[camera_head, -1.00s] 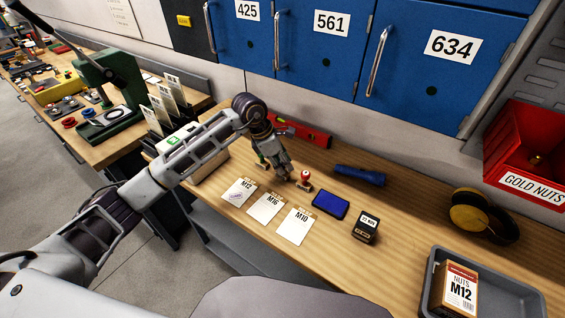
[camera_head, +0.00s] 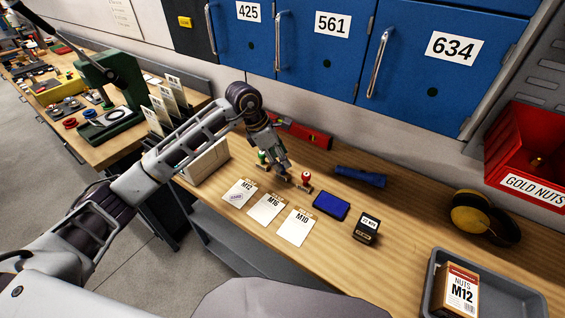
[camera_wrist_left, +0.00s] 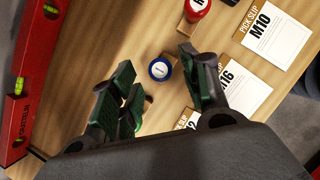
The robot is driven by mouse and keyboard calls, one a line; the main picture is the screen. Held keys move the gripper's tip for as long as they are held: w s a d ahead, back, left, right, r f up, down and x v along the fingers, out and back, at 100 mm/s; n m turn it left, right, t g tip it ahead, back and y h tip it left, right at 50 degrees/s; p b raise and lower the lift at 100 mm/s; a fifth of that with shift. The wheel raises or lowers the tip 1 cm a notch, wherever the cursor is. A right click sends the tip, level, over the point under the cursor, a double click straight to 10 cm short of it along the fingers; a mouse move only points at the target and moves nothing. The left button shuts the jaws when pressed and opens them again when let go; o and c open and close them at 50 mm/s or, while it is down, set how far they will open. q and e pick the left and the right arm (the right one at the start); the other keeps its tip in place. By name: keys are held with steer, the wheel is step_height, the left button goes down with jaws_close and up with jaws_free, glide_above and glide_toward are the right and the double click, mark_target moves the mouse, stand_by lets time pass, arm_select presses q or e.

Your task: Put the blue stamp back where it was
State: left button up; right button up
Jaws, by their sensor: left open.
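The blue stamp (camera_wrist_left: 160,70) shows in the left wrist view from above, its round blue knob with a pale label, apparently upright on the wooden bench. My left gripper (camera_wrist_left: 155,74) is open, with its fingers apart on either side of the stamp; I see no finger closed on it. In the head view my left gripper (camera_head: 284,170) is low over the bench, between the green stamp (camera_head: 262,157) and the red stamp (camera_head: 306,180), and largely hides the blue stamp. The red stamp also shows in the left wrist view (camera_wrist_left: 197,9). My right gripper is not in view.
Pick slips M12 (camera_head: 239,192), M16 (camera_head: 266,208) and M10 (camera_head: 296,226) lie in front. M12 bears a stamp mark. A blue ink pad (camera_head: 331,205), small black box (camera_head: 366,228) and flashlight (camera_head: 360,176) are to the right. A red level (camera_head: 305,133) lies behind.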

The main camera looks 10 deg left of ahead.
arm_select(q)
steer(key=v, duration=0.8)
steer(key=shift+a+r+b, duration=0.2)
steer(key=shift+r+b, duration=0.1)
steer(key=shift+b, duration=0.1)
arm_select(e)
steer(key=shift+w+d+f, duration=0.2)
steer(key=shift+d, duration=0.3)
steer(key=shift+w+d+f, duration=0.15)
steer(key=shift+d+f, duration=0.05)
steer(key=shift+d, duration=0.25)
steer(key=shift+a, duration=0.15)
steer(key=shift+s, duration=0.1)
